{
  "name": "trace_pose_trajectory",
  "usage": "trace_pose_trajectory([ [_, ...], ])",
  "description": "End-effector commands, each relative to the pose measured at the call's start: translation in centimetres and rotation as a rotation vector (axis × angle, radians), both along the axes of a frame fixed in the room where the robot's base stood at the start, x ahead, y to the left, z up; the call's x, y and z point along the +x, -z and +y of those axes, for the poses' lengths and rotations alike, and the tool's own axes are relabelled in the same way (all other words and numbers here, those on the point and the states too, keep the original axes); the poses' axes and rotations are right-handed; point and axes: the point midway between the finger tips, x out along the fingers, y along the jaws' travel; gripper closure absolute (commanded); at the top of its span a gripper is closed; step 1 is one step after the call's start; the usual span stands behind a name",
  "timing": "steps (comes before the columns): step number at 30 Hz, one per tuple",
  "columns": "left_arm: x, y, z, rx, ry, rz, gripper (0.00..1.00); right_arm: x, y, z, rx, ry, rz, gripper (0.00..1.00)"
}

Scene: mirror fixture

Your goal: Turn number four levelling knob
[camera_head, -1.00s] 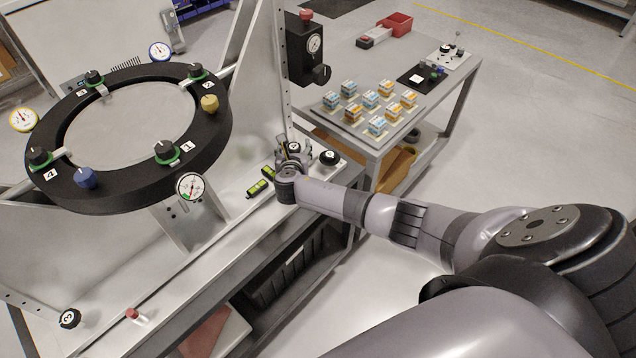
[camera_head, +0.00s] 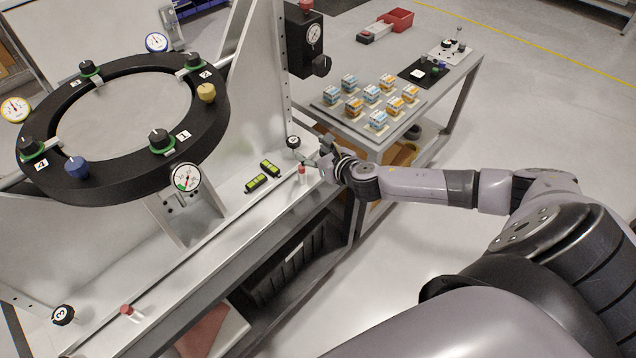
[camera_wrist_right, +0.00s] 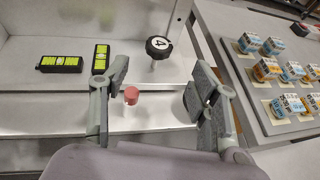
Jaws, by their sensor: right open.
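The number four levelling knob (camera_wrist_right: 158,46), black with a white "4" on top, stands on the base plate in the right wrist view. It is beyond my right gripper (camera_wrist_right: 160,78), roughly in line with the gap between the fingers and apart from them. In the head view, a black knob (camera_head: 293,142) stands just left of my right gripper (camera_head: 318,161); its number is too small to read. My right gripper is open and empty over the plate's right end. My left gripper is not in view.
A red-capped post (camera_wrist_right: 131,96) stands near the left finger, with two yellow-green levels (camera_head: 262,177) beyond. The black mirror ring (camera_head: 120,190) rises at the left. Knob 3 (camera_head: 63,314) is at front left. A side table (camera_head: 376,140) holds small boxes.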

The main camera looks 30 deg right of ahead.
Motion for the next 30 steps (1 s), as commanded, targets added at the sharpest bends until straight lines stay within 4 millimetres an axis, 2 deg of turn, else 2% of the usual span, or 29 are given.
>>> trace_pose_trajectory([
  [1,0.0,0.3,0.0,0.000,0.000,0.000,0.44,-1.1,-0.2,-0.1,-0.002,-0.003,0.002,0.44],
  [6,0.0,0.8,0.0,0.000,0.000,0.000,0.44,-3.9,-1.4,-0.1,-0.002,-0.002,0.002,0.44],
  [14,0.0,1.5,0.0,0.000,0.000,0.000,0.44,-7.4,-2.8,-0.1,-0.002,-0.002,0.002,0.44],
  [22,0.0,1.3,0.0,0.000,0.000,0.000,0.44,-8.5,-1.9,3.7,0.321,0.167,0.024,0.44],
  [30,0.0,1.3,0.0,0.000,0.000,0.000,0.44,-11.5,-0.3,7.8,0.807,0.477,0.087,0.44],
])
